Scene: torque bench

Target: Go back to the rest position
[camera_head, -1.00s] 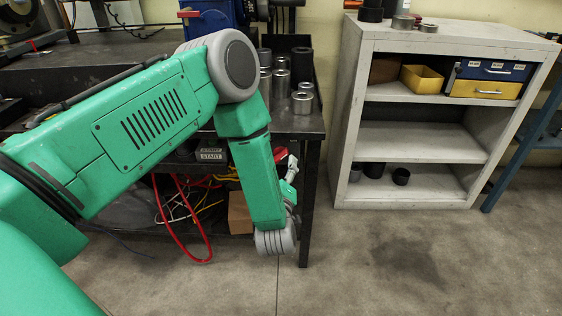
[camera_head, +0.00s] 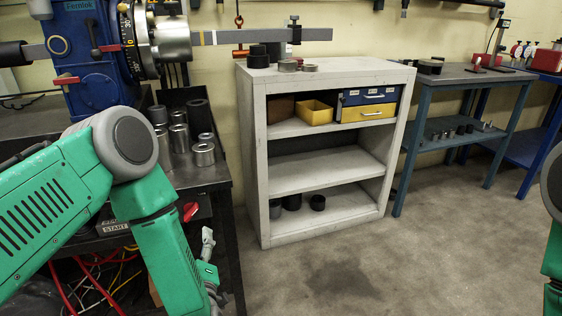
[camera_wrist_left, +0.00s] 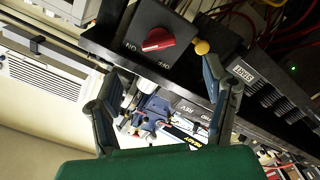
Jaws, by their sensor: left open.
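My left arm comes in from the left in the head view, bent down in front of the dark bench (camera_head: 215,178). Only a grey part of my left gripper (camera_head: 208,262) shows there, beside the green forearm at the bench's front; its fingertips are mostly hidden. In the left wrist view the two fingers of my left gripper (camera_wrist_left: 165,95) stand wide apart with nothing held between them. A black panel with a red rotary knob (camera_wrist_left: 158,39) lies beyond the fingers. Of my right arm only a green and grey piece shows at the right edge; its gripper is out of view.
Metal cylinders (camera_head: 181,139) stand on the bench near a blue machine (camera_head: 92,50). A grey shelf unit (camera_head: 257,160) with yellow and blue bins stands right of the bench. A blue-legged table (camera_head: 459,83) is farther right. The floor (camera_head: 400,265) between is clear.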

